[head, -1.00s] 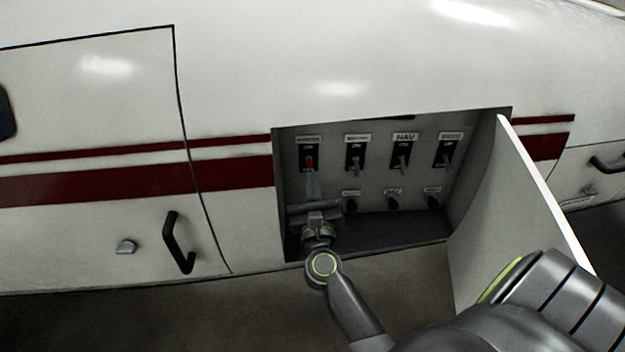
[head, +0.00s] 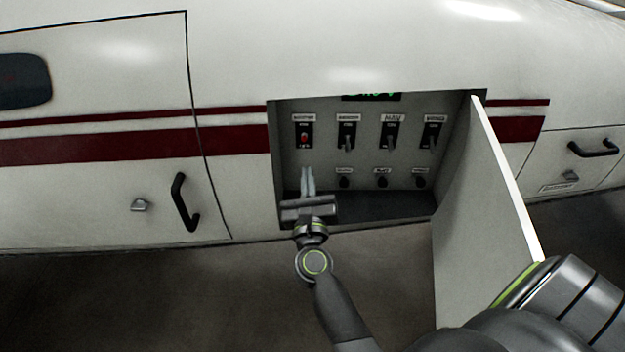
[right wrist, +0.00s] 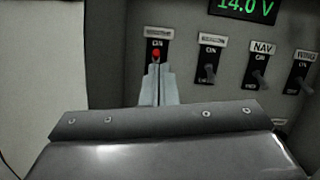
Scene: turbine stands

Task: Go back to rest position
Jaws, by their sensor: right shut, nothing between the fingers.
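My right gripper (head: 307,180) is shut and empty, in front of the lower left of an open switch panel (head: 365,160). Its fingers point up toward a red-tipped switch (head: 304,138) at the panel's upper left. In the right wrist view the shut fingertips (right wrist: 155,75) overlap the lower part of that red-tipped switch (right wrist: 156,56); I cannot tell there whether they touch, but the head view shows a gap below it. Three dark toggle switches follow to the right, including NAV (head: 391,140). My left gripper is not in view.
The panel's white door (head: 480,190) stands open on the right, close to my right arm. A green display in the right wrist view reads 14.0 V (right wrist: 245,7). Several round knobs (head: 382,181) sit below the switches. Black handles (head: 184,203) are on the fuselage. Dark floor lies below.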

